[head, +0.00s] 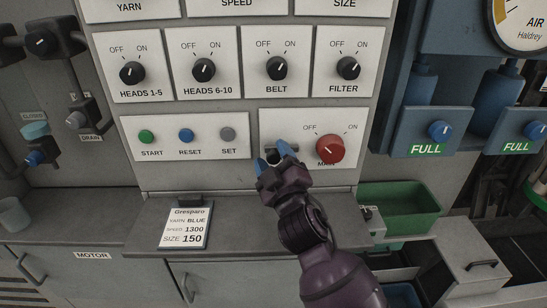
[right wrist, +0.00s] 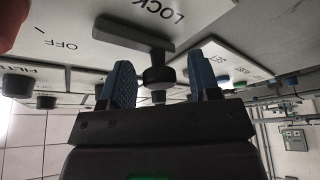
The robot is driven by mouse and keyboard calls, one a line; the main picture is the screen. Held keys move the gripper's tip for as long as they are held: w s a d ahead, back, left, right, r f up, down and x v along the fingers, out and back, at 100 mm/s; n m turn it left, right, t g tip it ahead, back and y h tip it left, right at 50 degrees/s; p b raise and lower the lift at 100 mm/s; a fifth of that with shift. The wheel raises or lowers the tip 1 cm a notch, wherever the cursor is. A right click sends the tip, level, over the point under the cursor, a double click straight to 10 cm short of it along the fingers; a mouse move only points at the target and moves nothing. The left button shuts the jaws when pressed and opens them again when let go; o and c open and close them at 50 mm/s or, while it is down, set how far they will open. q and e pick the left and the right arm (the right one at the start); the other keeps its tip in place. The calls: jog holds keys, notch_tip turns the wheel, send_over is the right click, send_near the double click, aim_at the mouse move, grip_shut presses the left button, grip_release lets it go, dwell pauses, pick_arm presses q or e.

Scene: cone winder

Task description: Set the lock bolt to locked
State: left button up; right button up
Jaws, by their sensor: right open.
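The lock bolt (right wrist: 157,72) shows in the right wrist view as a dark round knob with a paler tip, next to a grey bar (right wrist: 133,33) under the word LOCK. In the head view my right gripper (head: 272,156) hides most of the bolt, left of the red main switch knob (head: 330,149). My right gripper, also in the right wrist view (right wrist: 160,72), is open. Its blue fingers stand on either side of the bolt knob, with gaps visible. I cannot tell whether the bolt is locked. My left gripper is not in view.
Start (head: 146,136), reset (head: 186,135) and set (head: 228,135) buttons are to the left. Black rotary switches line the row above, including the filter switch (head: 348,68). A ledge with a job card (head: 186,226) juts out below. A green bin (head: 402,207) stands at lower right.

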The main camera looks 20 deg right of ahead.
grip_shut()
jog(key=shift+s+d+r, duration=0.1)
jog(key=shift+s+d, duration=0.05)
jog(key=shift+d, duration=0.35)
jog(key=d, duration=0.1)
jog(key=d+p, duration=0.1)
jog(key=d, duration=0.1)
jog(key=shift+s, duration=0.4)
jog(key=shift+c, duration=2.3)
grip_release()
jog(key=shift+d, duration=0.1)
jog(key=o, duration=0.5)
jog(key=shift+s+d, duration=0.1)
jog(key=shift+c, duration=0.2)
